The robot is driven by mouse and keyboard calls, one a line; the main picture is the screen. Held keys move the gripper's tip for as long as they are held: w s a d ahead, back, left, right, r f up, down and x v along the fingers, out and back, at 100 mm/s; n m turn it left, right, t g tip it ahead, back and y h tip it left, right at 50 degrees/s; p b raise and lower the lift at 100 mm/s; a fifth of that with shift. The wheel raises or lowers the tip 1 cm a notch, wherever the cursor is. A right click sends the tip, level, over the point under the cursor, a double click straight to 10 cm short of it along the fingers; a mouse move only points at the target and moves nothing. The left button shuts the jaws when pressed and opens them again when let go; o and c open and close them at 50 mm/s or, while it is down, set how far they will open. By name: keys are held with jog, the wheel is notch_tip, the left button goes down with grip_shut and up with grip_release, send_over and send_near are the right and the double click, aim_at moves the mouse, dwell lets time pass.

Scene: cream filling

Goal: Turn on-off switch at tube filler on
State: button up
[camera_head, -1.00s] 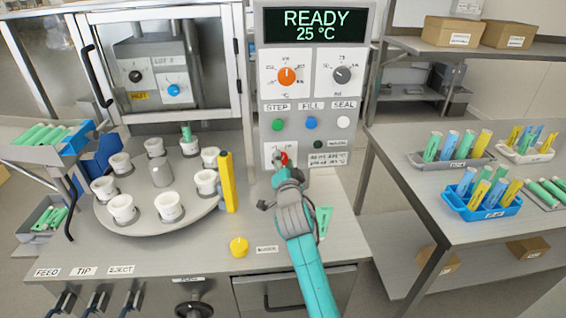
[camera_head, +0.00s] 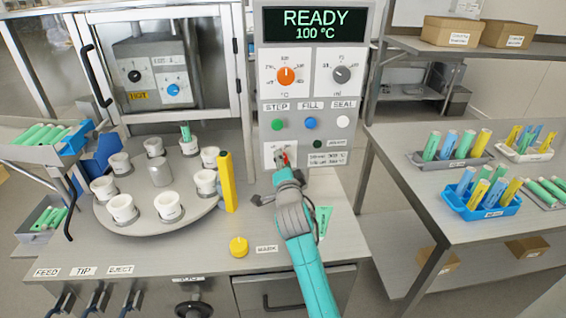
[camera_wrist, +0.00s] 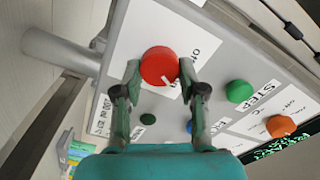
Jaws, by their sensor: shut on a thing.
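The tube filler's control panel (camera_head: 310,100) stands upright behind the bench, and its display (camera_head: 313,24) reads READY and 100 °C. The on-off switch is a red round knob (camera_wrist: 160,66) on a white plate at the panel's lower left. In the head view it (camera_head: 285,158) is mostly hidden by my gripper. My gripper (camera_wrist: 160,76) is shut on the red knob, with one finger at each side of it. In the head view my gripper (camera_head: 282,166) reaches up to the panel from below.
The STEP, FILL and SEAL buttons (camera_head: 310,123) sit just above the switch. A yellow post (camera_head: 228,182) and a turntable of white cups (camera_head: 140,226) stand to the left. A yellow knob (camera_head: 238,247) is on the bench front. Tube racks (camera_head: 484,208) stand on the right table.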

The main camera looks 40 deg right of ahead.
jog(key=o, duration=1.1)
jog(key=v, duration=1.2)
